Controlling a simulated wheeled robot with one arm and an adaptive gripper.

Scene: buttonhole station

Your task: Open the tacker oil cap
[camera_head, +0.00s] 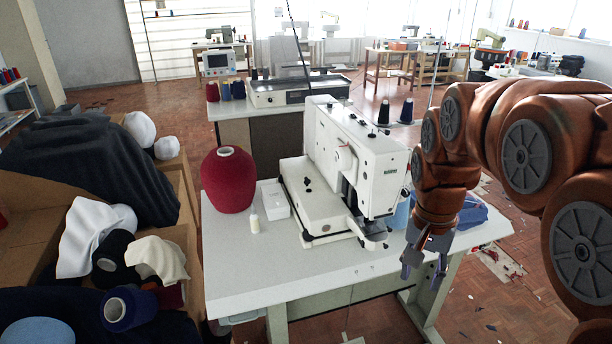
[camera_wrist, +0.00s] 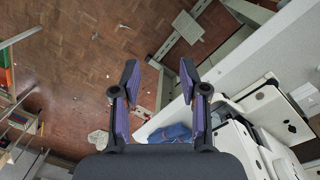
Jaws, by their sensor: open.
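The tacker (camera_head: 335,165) is a white sewing machine standing on a pale work table (camera_head: 235,285). A small dark round part (camera_head: 372,134) shows on its top, but I cannot tell whether it is the oil cap. Part of a white machine body also shows at the lower right of the wrist view (camera_wrist: 243,145). My gripper (camera_head: 421,278) hangs fingers down at the table's right front, to the right of the tacker and apart from it. In the wrist view its two fingers (camera_wrist: 158,68) are spread with nothing between them, above the brick-coloured floor.
A large red yarn cone (camera_head: 228,180), a small pale bottle (camera_head: 254,223) and a white box (camera_head: 275,199) stand left of the tacker. Thread spools (camera_head: 384,111) stand behind it. Blue cloth (camera_head: 471,213) lies at the table's right. Cardboard boxes with yarn (camera_head: 185,215) stand left. The table's front is clear.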

